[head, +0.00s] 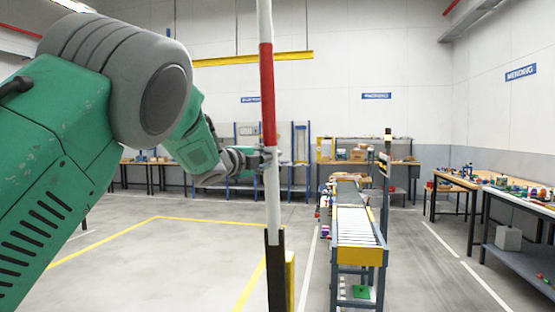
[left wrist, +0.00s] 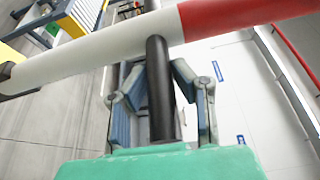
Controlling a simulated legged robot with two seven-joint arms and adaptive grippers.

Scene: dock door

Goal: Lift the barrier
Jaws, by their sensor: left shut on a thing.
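The barrier (head: 271,195) is a white pole with a red band, standing almost upright in the middle of the head view. Its top runs out of the picture. Its lower end meets a black part (head: 275,280) beside a yellow post (head: 290,278). My left gripper (head: 260,160) is at the pole just below the red band. In the left wrist view the barrier (left wrist: 95,50) crosses the top slantwise, and a black handle (left wrist: 160,95) sticks out from it between the fingers of my left gripper (left wrist: 162,82), which is shut on this handle. My right gripper is not in view.
A roller conveyor (head: 356,230) with a yellow end stands right of the barrier. Workbenches with small objects (head: 520,215) line the right wall, and more tables stand at the back. Yellow lines (head: 155,218) mark the open floor on the left.

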